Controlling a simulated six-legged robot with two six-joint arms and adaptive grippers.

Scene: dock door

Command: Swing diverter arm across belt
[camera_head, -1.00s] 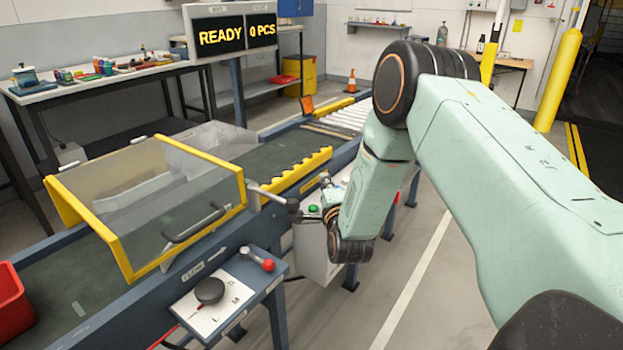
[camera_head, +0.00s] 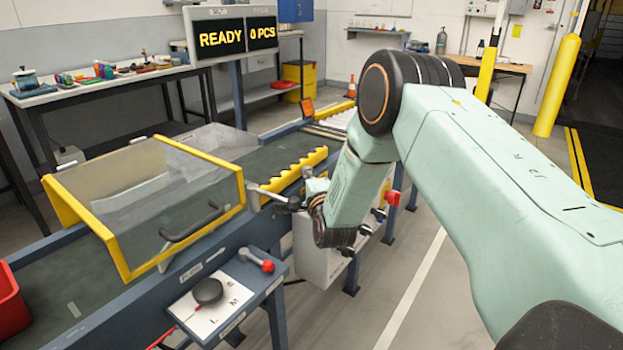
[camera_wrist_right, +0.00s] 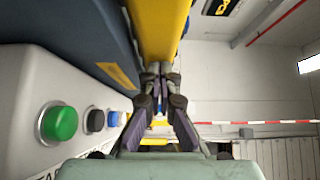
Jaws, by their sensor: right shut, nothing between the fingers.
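The yellow, wavy-edged diverter arm (camera_head: 292,172) lies along the near side of the dark belt (camera_head: 262,158), not across it. A grey rod (camera_head: 268,194) with a dark end sticks out near its left end. My right gripper (camera_head: 298,199) is at that rod's dark end, partly hidden by my own wrist; I cannot tell whether they touch. In the right wrist view, my right gripper (camera_wrist_right: 157,72) is shut and empty, its tips close to a yellow piece (camera_wrist_right: 158,28). My left gripper is not in view.
A clear hood with a yellow frame (camera_head: 122,245) covers the belt on the left. A control stand (camera_head: 225,298) with a black knob and a red-tipped lever stands in front. A green button (camera_wrist_right: 59,123) is beside my gripper. The floor at right is open.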

